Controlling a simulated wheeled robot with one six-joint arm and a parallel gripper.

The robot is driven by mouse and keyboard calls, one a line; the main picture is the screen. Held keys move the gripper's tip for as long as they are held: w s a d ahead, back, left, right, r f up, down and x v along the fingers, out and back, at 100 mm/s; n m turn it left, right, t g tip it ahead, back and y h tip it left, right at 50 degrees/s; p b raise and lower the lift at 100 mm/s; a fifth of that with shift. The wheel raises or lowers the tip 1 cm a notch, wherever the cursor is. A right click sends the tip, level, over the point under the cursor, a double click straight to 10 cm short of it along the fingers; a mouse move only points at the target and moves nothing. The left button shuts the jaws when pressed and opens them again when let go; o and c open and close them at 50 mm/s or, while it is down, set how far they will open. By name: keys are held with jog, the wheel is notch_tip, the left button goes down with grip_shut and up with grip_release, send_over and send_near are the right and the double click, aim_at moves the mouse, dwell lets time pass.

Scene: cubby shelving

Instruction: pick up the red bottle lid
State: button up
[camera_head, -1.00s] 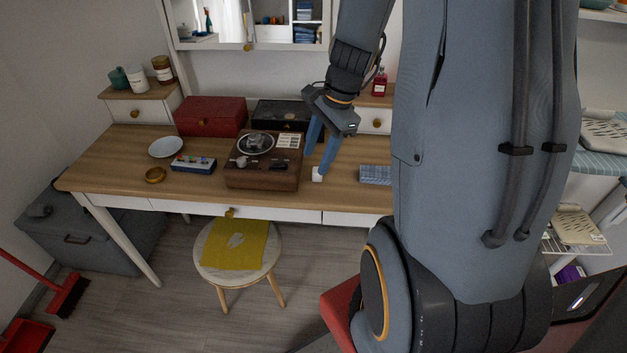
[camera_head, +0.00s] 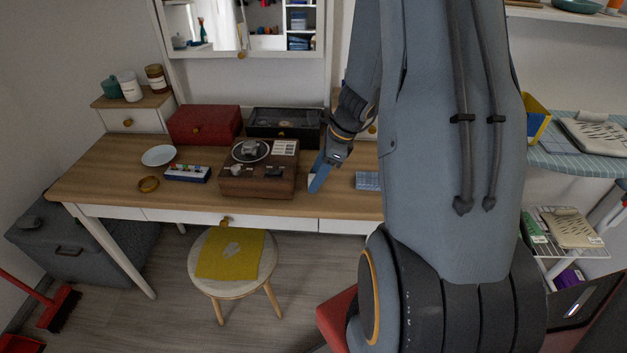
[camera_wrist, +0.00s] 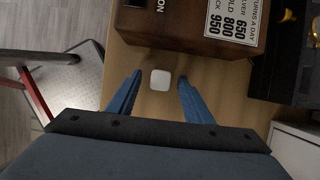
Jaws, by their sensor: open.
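No red lid shows clearly in either current view. A small white rounded-square piece (camera_wrist: 160,80) lies on the wooden desk, and it also shows in the head view (camera_head: 311,182). I cannot tell whether it is the bottle lid. My gripper (camera_wrist: 159,78) is open, with one blue finger on each side of the white piece and a gap to each. In the head view my gripper (camera_head: 316,184) points down at the desk's front part, and its near finger partly covers the piece. The red bottle is not visible now.
A brown box-like device (camera_head: 258,177) stands just left of my gripper. A blue patterned item (camera_head: 368,181) lies to its right. Behind are a black case (camera_head: 284,124) and a red box (camera_head: 204,124). A stool (camera_head: 232,283) stands before the desk.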

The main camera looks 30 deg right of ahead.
jog(key=shift+f, duration=0.2)
grip_shut()
